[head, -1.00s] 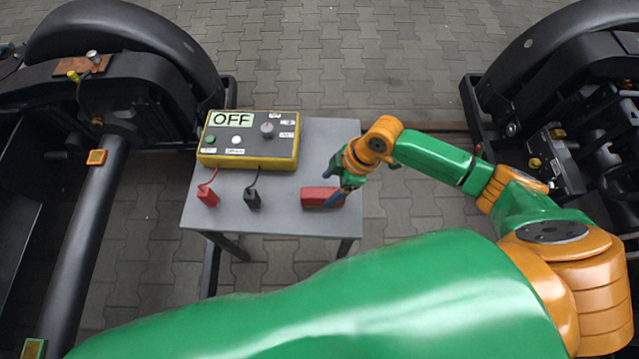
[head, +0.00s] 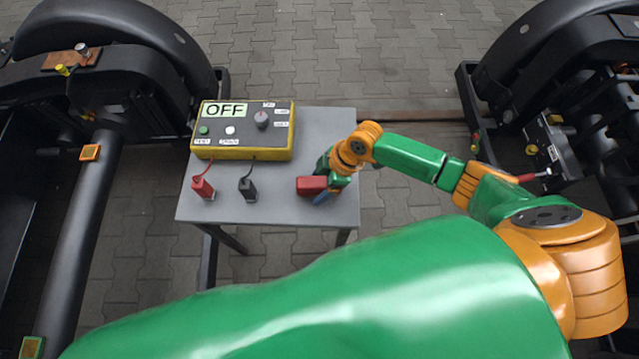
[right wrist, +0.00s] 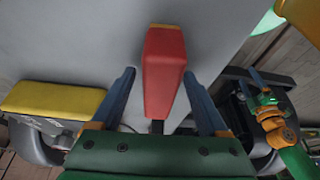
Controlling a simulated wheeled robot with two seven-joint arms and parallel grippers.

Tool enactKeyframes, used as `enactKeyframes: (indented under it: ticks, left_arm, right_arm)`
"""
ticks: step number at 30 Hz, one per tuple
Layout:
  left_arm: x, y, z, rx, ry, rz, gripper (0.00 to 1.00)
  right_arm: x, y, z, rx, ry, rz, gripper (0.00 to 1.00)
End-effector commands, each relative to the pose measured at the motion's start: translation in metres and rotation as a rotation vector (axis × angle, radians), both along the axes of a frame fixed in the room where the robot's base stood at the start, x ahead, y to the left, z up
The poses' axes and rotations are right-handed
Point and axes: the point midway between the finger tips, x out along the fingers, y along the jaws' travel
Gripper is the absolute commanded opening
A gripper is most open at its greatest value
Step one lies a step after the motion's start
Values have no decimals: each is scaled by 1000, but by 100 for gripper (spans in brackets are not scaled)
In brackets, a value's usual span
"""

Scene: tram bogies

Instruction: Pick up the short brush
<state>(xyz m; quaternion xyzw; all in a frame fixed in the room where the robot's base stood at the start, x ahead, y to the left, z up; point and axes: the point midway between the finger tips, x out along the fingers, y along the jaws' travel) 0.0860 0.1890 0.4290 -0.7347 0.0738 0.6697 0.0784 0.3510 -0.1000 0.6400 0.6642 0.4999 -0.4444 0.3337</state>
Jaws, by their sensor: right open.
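A red block-like thing (head: 311,185) sits at the right part of the grey table; it may be the short brush, but I cannot make out bristles. In the right wrist view the red thing (right wrist: 164,75) lies lengthwise between my two blue fingers, with a gap on each side. A short dark part shows at its near end. My right gripper (head: 326,184) is open around it, low over the table, and hides its right part in the head view.
The grey table (head: 275,210) also carries a yellow box (head: 243,130) with an "OFF" display, a red plug (head: 203,188) and a black plug (head: 247,189) on leads. Black bogies stand left (head: 120,60) and right (head: 520,60). The table's front strip is clear.

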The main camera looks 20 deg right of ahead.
Motion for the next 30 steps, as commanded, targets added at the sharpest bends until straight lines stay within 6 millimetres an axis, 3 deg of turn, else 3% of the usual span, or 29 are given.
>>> enactKeyframes:
  ticks: [6,15,25,30]
  left_arm:
    - [0,0,0,0,-1,0,72]
    - [0,0,0,0,0,0,72]
    - [0,0,2,0,0,1,72]
    - [0,0,7,0,1,1,72]
  right_arm:
    - [0,0,0,0,0,0,78]
    - [0,0,0,0,0,0,0]
    - [0,0,4,0,-1,0,0]
    - [1,0,28,2,-5,1,0]
